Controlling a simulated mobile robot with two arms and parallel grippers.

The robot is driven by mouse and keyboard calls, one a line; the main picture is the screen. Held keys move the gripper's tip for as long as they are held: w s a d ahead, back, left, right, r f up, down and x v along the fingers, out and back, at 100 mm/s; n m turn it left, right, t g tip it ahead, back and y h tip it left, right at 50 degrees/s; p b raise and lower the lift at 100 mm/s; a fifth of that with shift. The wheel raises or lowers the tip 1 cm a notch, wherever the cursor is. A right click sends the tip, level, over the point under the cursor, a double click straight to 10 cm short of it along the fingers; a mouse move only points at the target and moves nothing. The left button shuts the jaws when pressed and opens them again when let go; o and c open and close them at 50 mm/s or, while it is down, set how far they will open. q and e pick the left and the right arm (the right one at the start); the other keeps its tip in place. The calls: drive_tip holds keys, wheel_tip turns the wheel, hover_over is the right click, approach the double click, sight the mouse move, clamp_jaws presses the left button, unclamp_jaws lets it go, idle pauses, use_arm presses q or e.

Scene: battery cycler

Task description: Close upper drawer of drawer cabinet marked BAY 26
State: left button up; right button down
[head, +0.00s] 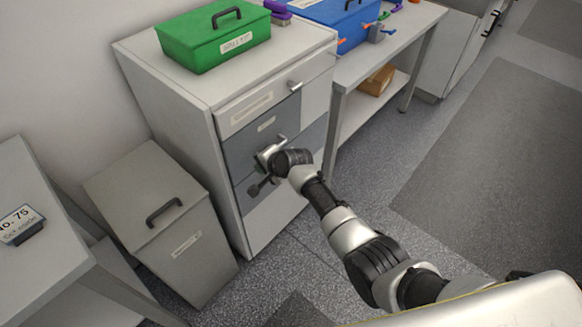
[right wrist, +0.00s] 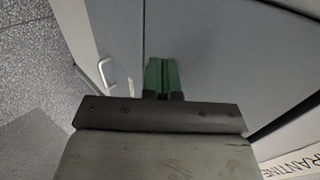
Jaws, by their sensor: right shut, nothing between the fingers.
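The drawer cabinet (head: 170,100) stands left of centre in the head view, with a stack of drawer fronts. I cannot read a BAY 26 mark. My right gripper (head: 262,158) is shut and empty, close in front of the grey fronts; contact cannot be told. Its green fingers show together in the right wrist view (right wrist: 161,75), before a grey panel (right wrist: 220,60). My left gripper is out of view.
A green box (head: 212,40) sits on the cabinet. A lidded grey bin (head: 150,200) stands to its left. A bench with a blue box (head: 330,22) adjoins on the right. The floor (head: 360,150) is open at right.

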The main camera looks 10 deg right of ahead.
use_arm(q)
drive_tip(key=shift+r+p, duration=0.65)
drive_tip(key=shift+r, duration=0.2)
use_arm(e)
drive_tip(key=v, duration=1)
drive_tip(key=s+d+f+n+g+h, duration=0.1)
drive_tip(key=s+d+f+n, duration=0.15)
drive_tip(key=s+f, duration=0.5)
drive_tip(key=s+d+f+n+g+h, duration=0.1)
drive_tip(key=s+d+f+h, duration=0.3)
drive_tip(key=f, duration=0.7)
drive_tip(key=s+d+f+n+g+y, duration=0.1)
drive_tip(key=s+d+f+n, duration=0.1)
drive_tip(key=s+f, duration=0.7)
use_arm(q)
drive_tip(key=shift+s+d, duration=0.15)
use_arm(e)
drive_tip(key=s+d+f+n+g, duration=0.1)
drive_tip(key=s+f, duration=0.3)
drive_tip(key=s, duration=0.6)
drive_tip(key=s+d+f+n+g+h, duration=0.1)
drive_tip(key=s+d+f+n, duration=0.3)
drive_tip(key=s, duration=0.6)
drive_tip(key=s+d+f+n+g, duration=0.1)
drive_tip(key=s+f, duration=0.4)
drive_tip(key=s, duration=0.5)
drive_tip(key=shift+d+n+h, duration=0.4)
drive_tip(key=shift+d+n, duration=0.25)
drive_tip(key=shift+d, duration=0.45)
drive_tip(key=shift+w, duration=0.1)
